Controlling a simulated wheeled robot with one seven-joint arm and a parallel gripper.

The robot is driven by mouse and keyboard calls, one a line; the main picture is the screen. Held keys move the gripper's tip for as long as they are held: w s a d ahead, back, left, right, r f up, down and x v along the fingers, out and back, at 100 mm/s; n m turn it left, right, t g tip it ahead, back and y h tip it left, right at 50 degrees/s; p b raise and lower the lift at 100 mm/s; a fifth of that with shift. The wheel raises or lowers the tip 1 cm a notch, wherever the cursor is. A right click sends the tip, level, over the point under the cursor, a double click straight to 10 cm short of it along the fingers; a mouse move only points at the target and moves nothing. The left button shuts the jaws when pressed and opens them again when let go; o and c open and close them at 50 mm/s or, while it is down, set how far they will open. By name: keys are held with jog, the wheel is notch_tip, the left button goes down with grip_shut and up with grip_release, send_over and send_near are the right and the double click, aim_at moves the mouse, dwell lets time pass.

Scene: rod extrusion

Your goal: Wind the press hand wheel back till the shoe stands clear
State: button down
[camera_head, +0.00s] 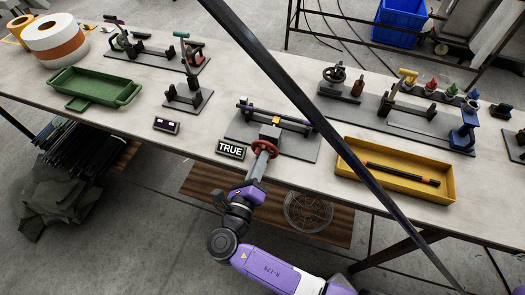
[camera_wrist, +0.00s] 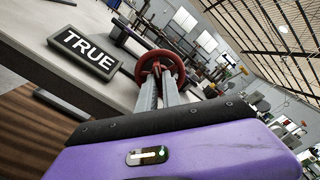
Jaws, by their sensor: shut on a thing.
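The red hand wheel (camera_head: 265,148) is at the front of a press on a grey base plate (camera_head: 298,150), near the table's front edge. My gripper (camera_head: 259,160) reaches up to it from the front and is shut on the wheel. In the wrist view the red wheel (camera_wrist: 160,68) sits at the tips of my two grey fingers (camera_wrist: 160,84). Behind the wheel a grey block (camera_head: 270,132) and a dark rod (camera_head: 275,115) with a yellow-orange piece (camera_head: 276,121) show on the press. I cannot tell whether the shoe touches the rod.
A black TRUE sign (camera_head: 231,149) stands close left of the wheel. A yellow tray (camera_head: 382,190) with a dark rod lies to the right, a green tray (camera_head: 95,87) to the left. A dark diagonal bar (camera_head: 330,135) crosses the head view. Other fixtures stand behind.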

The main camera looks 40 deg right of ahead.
jog(key=shift+n, duration=0.9)
jog(key=shift+n, duration=1)
jog(key=shift+n, duration=1)
jog(key=c, duration=1.4)
grip_release()
jog(key=shift+c, duration=0.2)
